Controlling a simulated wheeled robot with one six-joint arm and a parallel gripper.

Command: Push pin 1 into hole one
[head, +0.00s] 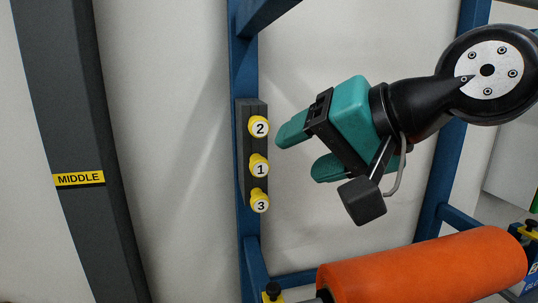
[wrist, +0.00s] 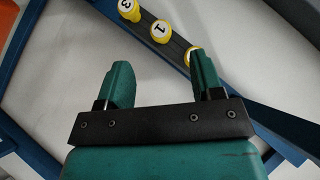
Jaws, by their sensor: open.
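Pin 1 (head: 259,167) is a yellow knob with a white face marked 1. It sits in a dark grey block (head: 245,150) on a blue upright, between pin 2 (head: 258,127) above and pin 3 (head: 259,201) below. My gripper (head: 298,158) is open and empty, to the right of the pins and apart from them. In the wrist view, pin 1 (wrist: 160,31) shows beyond the gap between the fingers (wrist: 160,65), and pin 3 (wrist: 129,8) is at the top edge. Another yellow pin is partly hidden by the right finger. I cannot make out hole one.
A dark grey post (head: 75,130) with a yellow MIDDLE label (head: 79,179) stands at the left. An orange roller (head: 425,268) lies below my arm at the lower right. Blue frame bars surround the block. A pale wall (head: 175,150) shows between the posts.

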